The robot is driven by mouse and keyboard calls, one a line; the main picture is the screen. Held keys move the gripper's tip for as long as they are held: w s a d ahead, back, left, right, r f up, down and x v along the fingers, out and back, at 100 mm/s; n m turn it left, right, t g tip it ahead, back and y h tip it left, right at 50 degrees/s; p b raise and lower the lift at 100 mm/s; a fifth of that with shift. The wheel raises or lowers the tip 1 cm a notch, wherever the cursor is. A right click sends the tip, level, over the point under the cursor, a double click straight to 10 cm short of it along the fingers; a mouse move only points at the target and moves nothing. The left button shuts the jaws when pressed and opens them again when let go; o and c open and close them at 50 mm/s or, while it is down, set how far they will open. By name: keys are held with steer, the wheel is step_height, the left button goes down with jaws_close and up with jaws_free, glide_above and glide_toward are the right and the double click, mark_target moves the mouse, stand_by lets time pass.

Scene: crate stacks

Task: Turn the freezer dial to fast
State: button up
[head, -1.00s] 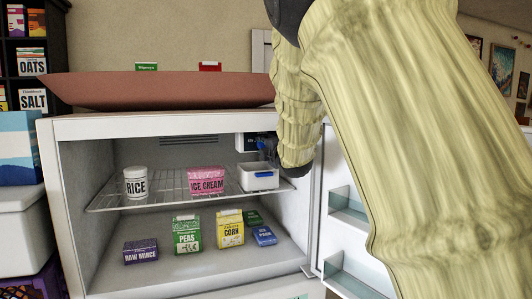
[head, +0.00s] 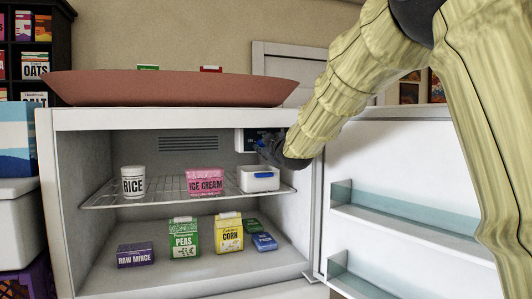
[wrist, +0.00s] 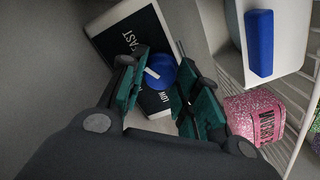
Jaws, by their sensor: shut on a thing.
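The freezer dial (wrist: 160,72) is a round blue knob with a white pointer mark, on a dark panel (wrist: 132,38) inside the open freezer. The word FAST stands on the panel's upper part in the wrist view, and LOW is partly visible on the lower part. The pointer lies roughly across the picture, towards neither word clearly. My gripper (wrist: 160,82) has its teal finger pads on either side of the dial and is shut on it. In the head view, the panel (head: 247,138) shows at the upper right inside, and my gripper (head: 268,150) hides the dial.
A white bin (head: 258,184) with a blue handle sits on the wire shelf (head: 155,190) just below my gripper. An ice cream box (head: 205,182) and a rice tub (head: 133,182) stand left of it. The open freezer door (head: 410,190) stands at the right.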

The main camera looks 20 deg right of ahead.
steer(key=shift+f+m+b, duration=0.15)
steer(key=shift+m+b, duration=0.2)
steer(key=shift+m, duration=0.35)
steer(key=o, duration=1.1)
steer(key=shift+c, duration=0.2)
steer(key=s, duration=0.7)
steer(key=shift+s+d, duration=0.15)
steer(key=shift+s, duration=0.1)
